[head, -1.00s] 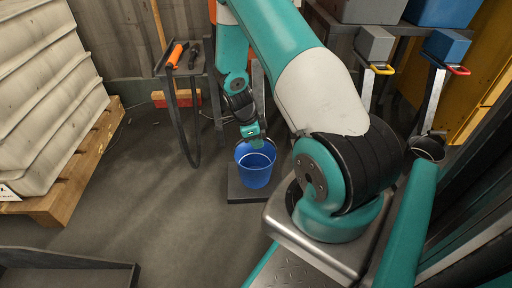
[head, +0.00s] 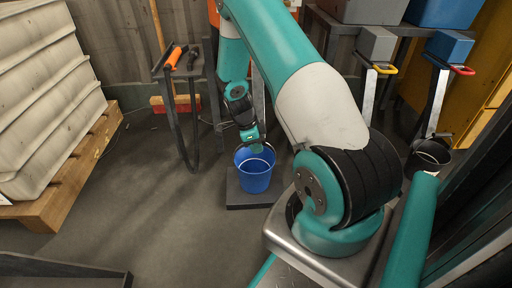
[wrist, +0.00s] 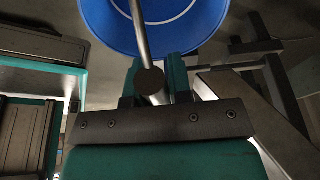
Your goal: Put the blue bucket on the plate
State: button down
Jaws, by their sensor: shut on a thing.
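The blue bucket (head: 255,172) hangs upright from my gripper (head: 251,137), which is shut on its handle. In the head view the bucket's base overlaps the dark square plate (head: 236,199) on the floor. I cannot tell whether it touches the plate or is held just above it. In the wrist view, the bucket's blue inside (wrist: 108,28) with a pale ring shows at the top, and my gripper (wrist: 158,85) has the metal handle between its fingers. The plate's far side is partly hidden behind the bucket.
A stand with orange-handled tools (head: 178,62) and a broom (head: 176,103) are behind left. A wooden pallet (head: 75,175) with a pale container is at left. A dark bucket (head: 428,158) is at right. The floor left of the plate is clear.

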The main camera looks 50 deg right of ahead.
jog(key=c, duration=1.3)
grip_release()
jog(key=shift+f, duration=0.1)
jog(key=p+v, duration=0.7)
jog(key=v, duration=0.5)
jog(key=shift+p, duration=0.3)
jog(key=a+r+n+t+y, duration=0.3)
jog(key=a+r+n, duration=1.25)
jog(key=a, duration=0.45)
jog(key=s+a+r+n+y, duration=0.1)
jog(key=s+a+r+n, duration=0.2)
jog(key=s+a+n, duration=0.2)
jog(key=s+a+r+n+y, duration=0.1)
jog(key=s+a+r+n, duration=0.3)
jog(key=s+a+n, duration=0.2)
jog(key=s+a+r+n+y, duration=0.1)
jog(key=s+a+r+n, duration=0.3)
jog(key=s+n, duration=0.3)
jog(key=shift+a+r+n, duration=0.15)
jog(key=shift+a+n, duration=0.5)
jog(key=shift+n, duration=0.2)
